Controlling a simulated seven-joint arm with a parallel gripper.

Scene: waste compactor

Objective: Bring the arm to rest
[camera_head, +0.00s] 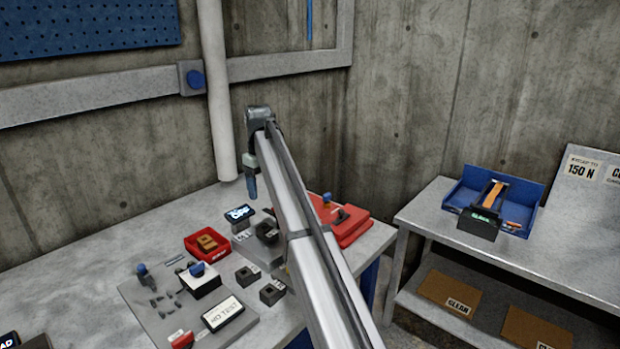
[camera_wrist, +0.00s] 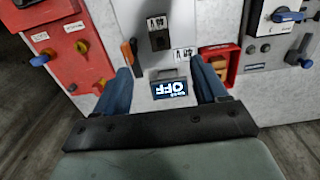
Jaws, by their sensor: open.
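My gripper (camera_wrist: 160,88) is open and empty, with its two blue fingers apart in the wrist view. Between the fingers, below them, is a small display reading OFF (camera_wrist: 170,87). In the head view my arm reaches out over the grey workbench (camera_head: 60,270), and my gripper (camera_head: 252,188) hangs above its far side with the fingers pointing down. The display (camera_head: 240,213) lies just below and to the left of it there. The gripper appears apart from everything on the bench.
A red tray (camera_head: 207,245), a red panel (camera_head: 345,222) with knobs and a board (camera_head: 160,318) with small parts sit on the bench. A concrete wall rises behind. At right, a blue tray (camera_head: 530,192) holds a black device on a second table (camera_head: 430,215).

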